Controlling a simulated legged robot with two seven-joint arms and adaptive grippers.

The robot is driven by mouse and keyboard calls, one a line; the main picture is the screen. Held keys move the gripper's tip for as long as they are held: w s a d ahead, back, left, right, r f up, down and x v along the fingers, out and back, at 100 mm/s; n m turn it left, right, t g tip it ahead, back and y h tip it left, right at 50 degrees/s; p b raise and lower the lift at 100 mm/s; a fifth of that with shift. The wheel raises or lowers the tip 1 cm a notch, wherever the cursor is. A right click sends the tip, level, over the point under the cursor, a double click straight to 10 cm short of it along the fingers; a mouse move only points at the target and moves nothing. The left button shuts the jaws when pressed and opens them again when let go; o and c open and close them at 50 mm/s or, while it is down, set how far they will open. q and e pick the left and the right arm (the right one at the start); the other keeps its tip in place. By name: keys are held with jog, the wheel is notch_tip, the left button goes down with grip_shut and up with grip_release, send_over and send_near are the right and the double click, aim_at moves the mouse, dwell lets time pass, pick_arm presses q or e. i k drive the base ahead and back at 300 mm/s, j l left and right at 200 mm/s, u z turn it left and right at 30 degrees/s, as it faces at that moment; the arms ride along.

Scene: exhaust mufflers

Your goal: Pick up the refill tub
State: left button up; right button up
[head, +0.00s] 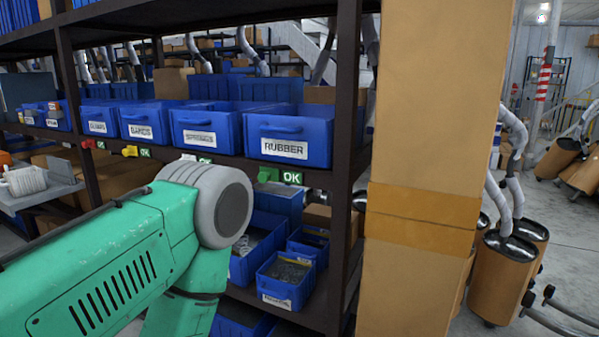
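No tub here carries a label that I can read as refill, so I cannot tell which one it is. A small blue tub (283,291) with small grey parts and a white label, too small to read, stands on the lower shelf. Another blue tub (240,270) with grey parts stands left of it, partly hidden behind the green arm. A blue bin labelled RUBBER (323,136) sits on the upper shelf. Neither of my grippers shows in the head view.
More labelled blue bins (205,125) line the upper shelf of a dark rack (343,110). A tall cardboard-coloured column (420,270) stands close on the right. Brown wheeled drums with silver pipes (508,270) stand beyond it. A green arm covers the lower left.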

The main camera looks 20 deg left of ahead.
aim_at(21, 182)
jog(key=u, duration=2.25)
jog(key=i+z, duration=0.15)
jog(key=z, duration=0.3)
jog(key=i+j+z, duration=0.1)
jog(key=z, duration=0.35)
jog(key=i+j+z, duration=0.25)
jog(key=i+j, duration=0.15)
jog(key=j, duration=0.25)
jog(key=i+j+z, duration=0.1)
jog(key=j, duration=0.25)
jog(key=i+j+z, duration=0.1)
jog(key=j, duration=0.25)
jog(key=i+j+z, duration=0.15)
jog(key=j, duration=0.25)
jog(key=i+j+z, duration=0.1)
jog(key=i+j, duration=0.15)
jog(key=j, duration=0.15)
